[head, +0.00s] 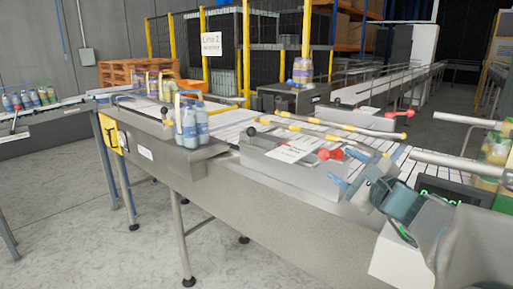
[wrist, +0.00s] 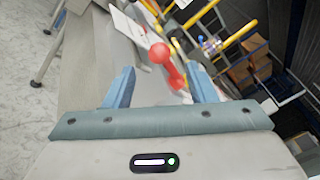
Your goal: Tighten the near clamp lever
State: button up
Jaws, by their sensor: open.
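The near clamp lever (head: 330,154) is red with rounded knob ends and sits on the near guide rail side of the conveyor, beside a white paper label. In the wrist view the red lever (wrist: 163,62) stands tilted between the two blue fingers, a little ahead of them. My gripper (head: 343,167) is open, its fingers on either side of the lever's line in the wrist view (wrist: 160,76). I see a gap on both sides, with no clear contact. The lever's lower end is close to the gripper's palm side. A second red lever (head: 398,113) is on the far side.
The conveyor side wall (head: 270,200) runs below the lever. Yellow-tipped guide rods (head: 300,130) cross just behind it. Bottles (head: 190,122) stand on the conveyor's left part. Metal rods and jars (head: 490,152) are close on the right. The floor at left is mostly clear.

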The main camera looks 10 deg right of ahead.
aim_at(327, 155)
jog(key=w, duration=0.3)
jog(key=w+a+p, duration=0.1)
jog(key=w, duration=0.2)
jog(key=w+a, duration=0.1)
jog(key=w, duration=0.2)
jog(key=shift+w, duration=0.4)
jog(key=shift+c, duration=0.3)
grip_shut()
jog(key=shift+d, duration=0.2)
